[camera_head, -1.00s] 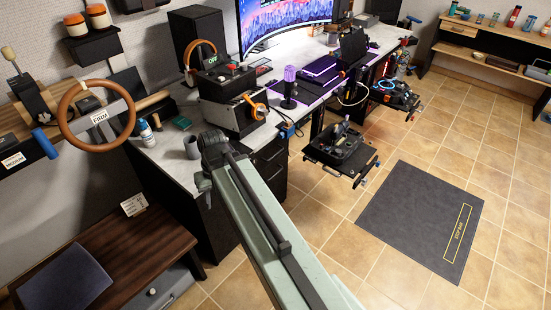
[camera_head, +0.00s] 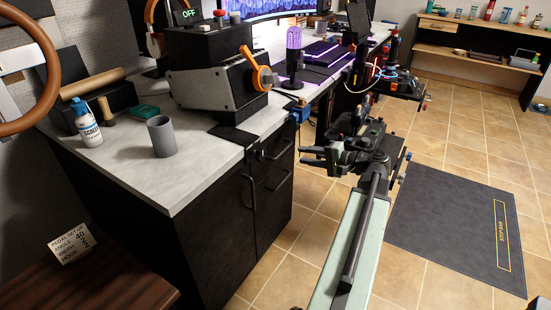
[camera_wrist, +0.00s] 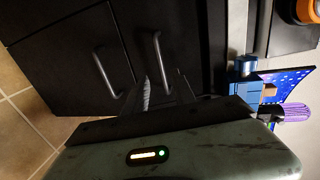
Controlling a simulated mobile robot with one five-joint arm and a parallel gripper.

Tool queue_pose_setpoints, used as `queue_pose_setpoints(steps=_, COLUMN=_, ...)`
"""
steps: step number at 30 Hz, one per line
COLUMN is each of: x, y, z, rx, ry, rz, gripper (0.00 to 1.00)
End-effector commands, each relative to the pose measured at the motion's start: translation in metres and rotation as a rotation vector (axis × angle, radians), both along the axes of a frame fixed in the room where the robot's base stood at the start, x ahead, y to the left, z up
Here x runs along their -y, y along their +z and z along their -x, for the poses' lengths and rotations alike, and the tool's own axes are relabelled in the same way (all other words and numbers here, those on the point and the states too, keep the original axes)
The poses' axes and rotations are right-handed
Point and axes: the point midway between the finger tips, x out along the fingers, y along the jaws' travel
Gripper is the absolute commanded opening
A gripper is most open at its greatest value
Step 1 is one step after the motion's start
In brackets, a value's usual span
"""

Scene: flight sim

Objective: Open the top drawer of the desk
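The desk (camera_head: 205,185) has a dark cabinet under its grey top. The top drawer (camera_head: 268,164) is on the cabinet's front and looks closed, with a bar handle (camera_head: 278,150). A lower handle (camera_head: 282,181) sits beneath it. My gripper (camera_head: 306,155) is out in front of the drawers, its fingers apart and pointing left towards them. In the wrist view, which is turned sideways, the top handle (camera_wrist: 158,62) and lower handle (camera_wrist: 105,75) lie ahead of my fingers (camera_wrist: 163,92). The fingers look empty; I cannot tell their exact gap from the handle.
A cup (camera_head: 161,137) and a spray bottle (camera_head: 86,124) stand on the desk top. A lever box (camera_head: 215,75) stands near the corner. A blue clamp (camera_head: 300,113) juts from the desk edge. A floor mat (camera_head: 450,225) lies right; tiles between are clear.

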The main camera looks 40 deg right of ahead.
Motion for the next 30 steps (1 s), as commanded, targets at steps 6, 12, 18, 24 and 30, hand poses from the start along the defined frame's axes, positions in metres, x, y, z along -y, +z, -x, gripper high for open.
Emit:
queue_pose_setpoints(steps=6, x=0.004, y=0.0, z=0.002, rx=0.012, ry=-0.012, rz=-0.005, gripper=0.32)
queue_pose_setpoints(steps=12, x=-0.004, y=-0.008, z=-0.027, rx=0.011, ry=-0.008, rz=-0.004, gripper=0.32)
queue_pose_setpoints(steps=18, x=-0.011, y=-0.015, z=-0.059, rx=0.01, ry=-0.01, rz=-0.005, gripper=0.32)
queue_pose_setpoints(steps=24, x=-0.014, y=-0.016, z=-0.07, rx=0.009, ry=-0.012, rz=-0.004, gripper=0.32)
queue_pose_setpoints(steps=30, x=-0.013, y=-0.016, z=-0.069, rx=0.009, ry=-0.013, rz=-0.004, gripper=0.29)
